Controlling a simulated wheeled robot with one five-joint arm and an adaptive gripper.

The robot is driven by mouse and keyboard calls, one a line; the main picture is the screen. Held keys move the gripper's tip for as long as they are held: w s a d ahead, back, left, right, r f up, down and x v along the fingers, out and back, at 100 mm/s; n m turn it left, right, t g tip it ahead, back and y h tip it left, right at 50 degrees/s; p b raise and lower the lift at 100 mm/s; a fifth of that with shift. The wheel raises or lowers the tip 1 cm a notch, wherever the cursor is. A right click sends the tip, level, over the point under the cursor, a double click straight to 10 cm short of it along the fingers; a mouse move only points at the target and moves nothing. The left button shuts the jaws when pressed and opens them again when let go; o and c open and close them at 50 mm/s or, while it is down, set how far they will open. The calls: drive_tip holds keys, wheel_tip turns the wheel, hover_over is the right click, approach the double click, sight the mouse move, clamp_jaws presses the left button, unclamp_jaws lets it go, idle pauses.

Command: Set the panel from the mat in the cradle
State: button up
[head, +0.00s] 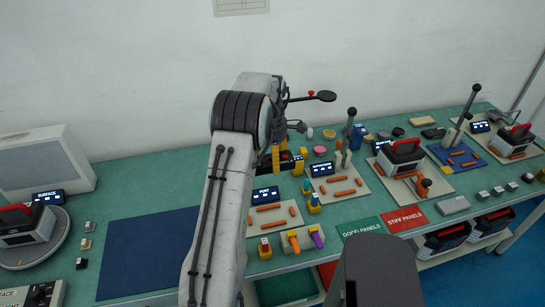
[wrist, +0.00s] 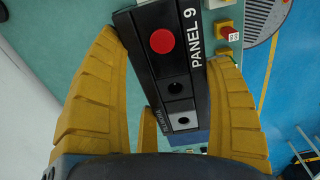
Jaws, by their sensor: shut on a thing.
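The panel (wrist: 182,75) is a dark bar marked PANEL 9, with a red round button and a pale square with a dark hole. In the wrist view it lies between the yellow fingers of my gripper (wrist: 170,60), which is shut on it. In the head view my gripper (head: 287,161) is behind my arm, over the back of the bench, and only a little of the panel shows. The dark blue mat (head: 150,252) lies bare at the left, as far as it shows. Beige plates with orange strips (head: 268,218) stand right of my arm; I cannot tell which is the cradle.
A grey box (head: 45,163) and a red-handled unit (head: 27,224) stand at the left. Another red-handled unit (head: 400,158) stands on a plate at the right. Upright levers (head: 348,135) rise near the middle. Green and red signs (head: 404,219) lie along the front edge.

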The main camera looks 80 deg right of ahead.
sight(272, 215)
drive_tip(key=shift+f, duration=1.35)
drive_tip(key=shift+s+f+b, duration=0.1)
drive_tip(key=shift+f+b, duration=7.65)
drive_tip(key=shift+f, duration=3.45)
drive_tip(key=shift+a+f+b, duration=0.2)
drive_tip(key=shift+f+b, duration=0.15)
drive_tip(key=shift+f, duration=0.05)
drive_tip(key=o, duration=1.2)
drive_tip(key=shift+r, duration=0.1)
wheel_tip(272, 215, up, 12)
drive_tip(key=shift+r, duration=0.15)
